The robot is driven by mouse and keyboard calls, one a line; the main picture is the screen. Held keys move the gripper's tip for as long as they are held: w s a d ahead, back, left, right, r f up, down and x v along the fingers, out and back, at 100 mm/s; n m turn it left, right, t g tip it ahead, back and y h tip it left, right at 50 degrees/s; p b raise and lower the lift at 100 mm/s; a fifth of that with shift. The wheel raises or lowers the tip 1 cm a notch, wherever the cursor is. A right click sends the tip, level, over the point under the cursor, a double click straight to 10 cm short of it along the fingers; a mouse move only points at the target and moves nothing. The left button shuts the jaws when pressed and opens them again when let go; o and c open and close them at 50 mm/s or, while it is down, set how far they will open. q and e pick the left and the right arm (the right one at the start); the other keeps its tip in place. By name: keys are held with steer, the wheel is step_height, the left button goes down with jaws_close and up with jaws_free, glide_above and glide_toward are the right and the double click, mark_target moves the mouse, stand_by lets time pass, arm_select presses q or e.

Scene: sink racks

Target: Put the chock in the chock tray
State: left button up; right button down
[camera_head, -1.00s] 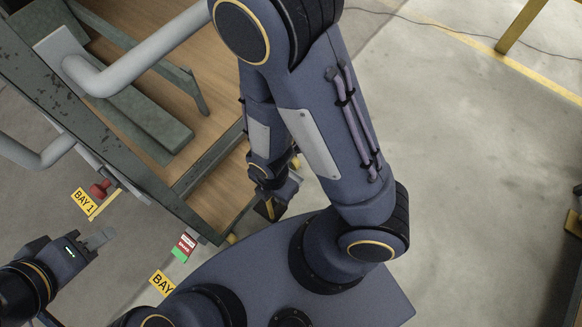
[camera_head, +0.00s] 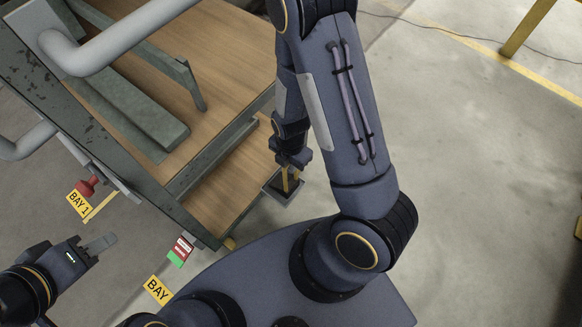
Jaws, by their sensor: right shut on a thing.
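My right gripper (camera_head: 291,170) is shut on the chock (camera_head: 286,183), a small yellow and dark piece largely hidden by the fingers. It holds the chock over a small dark square tray (camera_head: 271,190), which looks like the chock tray, beside the right edge of the wooden-decked cart. The chock's lower end appears within the tray's outline; I cannot tell whether it touches the bottom.
The cart (camera_head: 225,200) has a wooden deck, dark metal rims and a thick grey handle rail (camera_head: 130,40). Open concrete floor lies to the right, with a yellow post (camera_head: 527,28).

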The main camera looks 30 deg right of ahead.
steer(key=shift+w+d+f+b, duration=0.1)
steer(key=shift+f+b, duration=0.2)
steer(key=shift+f, duration=0.35)
steer(key=shift+w+d+f+b, duration=0.15)
steer(key=shift+f+b, duration=0.15)
steer(key=shift+f, duration=0.4)
steer(key=shift+w+d+f+b, duration=0.1)
steer(key=shift+f+b, duration=0.2)
steer(key=shift+f, duration=0.35)
steer(key=shift+a, duration=0.1)
steer(key=c, duration=1.5)
jaws_free()
steer(key=shift+f, duration=0.1)
steer(key=shift+o, duration=0.2)
